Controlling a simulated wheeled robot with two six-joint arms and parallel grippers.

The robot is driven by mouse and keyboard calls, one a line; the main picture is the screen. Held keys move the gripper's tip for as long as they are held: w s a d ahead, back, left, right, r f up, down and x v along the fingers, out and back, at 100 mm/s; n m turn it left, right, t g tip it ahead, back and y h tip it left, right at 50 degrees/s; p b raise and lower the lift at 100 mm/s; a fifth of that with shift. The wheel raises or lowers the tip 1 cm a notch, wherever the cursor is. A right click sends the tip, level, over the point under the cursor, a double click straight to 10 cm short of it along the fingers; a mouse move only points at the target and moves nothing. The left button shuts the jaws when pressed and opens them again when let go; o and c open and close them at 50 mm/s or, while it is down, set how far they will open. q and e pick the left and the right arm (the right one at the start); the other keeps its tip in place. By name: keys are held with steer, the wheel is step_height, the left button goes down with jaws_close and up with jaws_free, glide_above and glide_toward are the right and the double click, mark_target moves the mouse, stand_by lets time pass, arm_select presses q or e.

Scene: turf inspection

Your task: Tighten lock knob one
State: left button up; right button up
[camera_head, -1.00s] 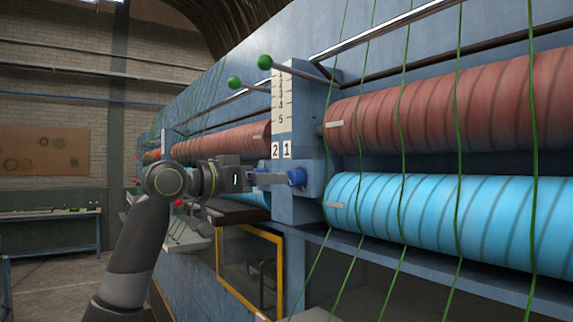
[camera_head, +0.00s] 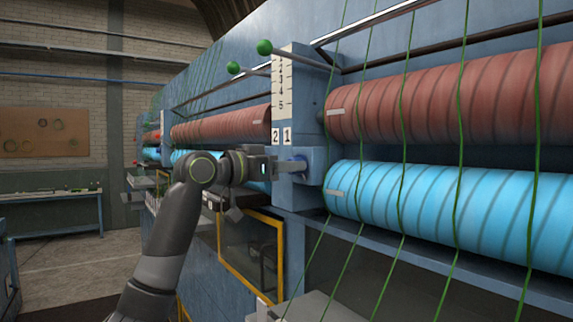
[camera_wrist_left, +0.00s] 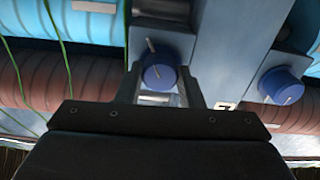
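Lock knob one is a blue round knob (camera_wrist_left: 160,75) with a white line, on the blue-grey post under the label 1. In the left wrist view it sits between the two fingers of my left gripper (camera_wrist_left: 162,84). The fingers stand on either side of it, with a narrow gap seemingly left, so the gripper looks open. In the head view my left gripper (camera_head: 291,167) reaches in from the left and its finger hides most of the knob (camera_head: 299,160). My right gripper is in neither view.
A second blue knob (camera_wrist_left: 283,85) is to the right in the wrist view. The scale post (camera_head: 296,90) stands beside a red roller (camera_head: 430,105) and a cyan roller (camera_head: 430,208). Green strands cross in front of them. A yellow-framed window (camera_head: 250,257) is below.

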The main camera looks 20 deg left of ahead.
arm_select(q)
steer(key=shift+c, duration=0.7)
steer(key=shift+n, duration=0.4)
steer(key=n+p, duration=0.1)
steer(key=n, duration=1.8)
steer(key=n+p, duration=0.1)
steer(key=n, duration=0.9)
steer(key=shift+r+p, duration=0.3)
steer(key=shift+p, duration=0.05)
